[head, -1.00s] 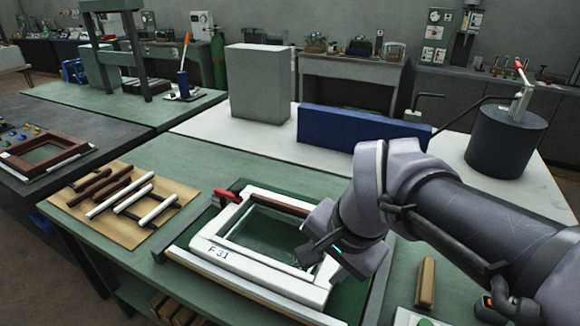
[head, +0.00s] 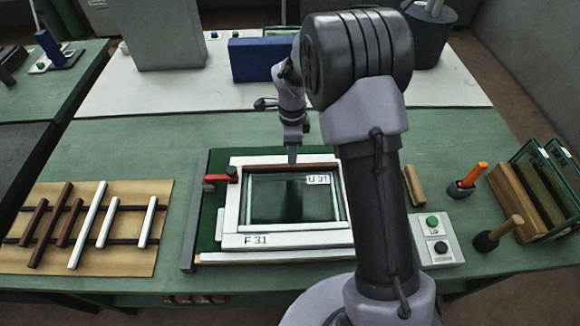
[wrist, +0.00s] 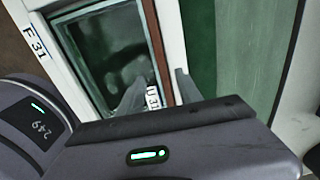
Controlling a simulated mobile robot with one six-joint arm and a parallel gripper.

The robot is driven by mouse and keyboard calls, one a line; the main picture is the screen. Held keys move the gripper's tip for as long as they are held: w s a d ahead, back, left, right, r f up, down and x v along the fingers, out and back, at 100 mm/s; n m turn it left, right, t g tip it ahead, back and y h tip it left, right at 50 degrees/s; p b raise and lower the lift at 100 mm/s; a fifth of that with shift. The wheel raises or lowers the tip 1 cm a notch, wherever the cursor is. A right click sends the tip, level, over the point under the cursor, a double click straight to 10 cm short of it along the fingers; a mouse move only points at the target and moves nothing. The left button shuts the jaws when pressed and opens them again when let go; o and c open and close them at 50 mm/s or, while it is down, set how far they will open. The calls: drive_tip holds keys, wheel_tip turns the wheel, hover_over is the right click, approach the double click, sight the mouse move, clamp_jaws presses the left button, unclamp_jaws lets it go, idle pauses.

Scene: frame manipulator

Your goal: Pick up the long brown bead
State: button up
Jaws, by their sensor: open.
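Brown beads lie on a tan board at the left in the head view; the longest (head: 50,226) slants between two shorter ones (head: 33,222) (head: 70,223). Another brown bead (head: 318,167) runs along the far inner edge of the white frame (head: 240,213), marked F 31. It also shows in the wrist view (wrist: 158,40). My gripper (head: 292,157) is at this far edge. In the wrist view the open gripper (wrist: 158,92) has one finger over the glass side and one over the white frame side of that bead. Contact cannot be told.
White beads (head: 87,226) lie beside the brown ones on the tan board (head: 150,262). A red-handled clamp (head: 218,178) stands at the frame's left. A button box (head: 433,240), upright tools and a glass rack (head: 545,185) are at the right. Bench left of the clamp is clear.

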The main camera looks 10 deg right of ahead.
drive_tip(key=f, duration=0.3)
drive_tip(key=f+b, duration=0.1)
drive_tip(key=f, duration=0.2)
drive_tip(key=shift+w+a+f, duration=0.1)
drive_tip(key=shift+w+f, duration=0.05)
drive_tip(key=shift+w, duration=0.05)
clamp_jaws()
drive_tip(key=shift+s, duration=0.1)
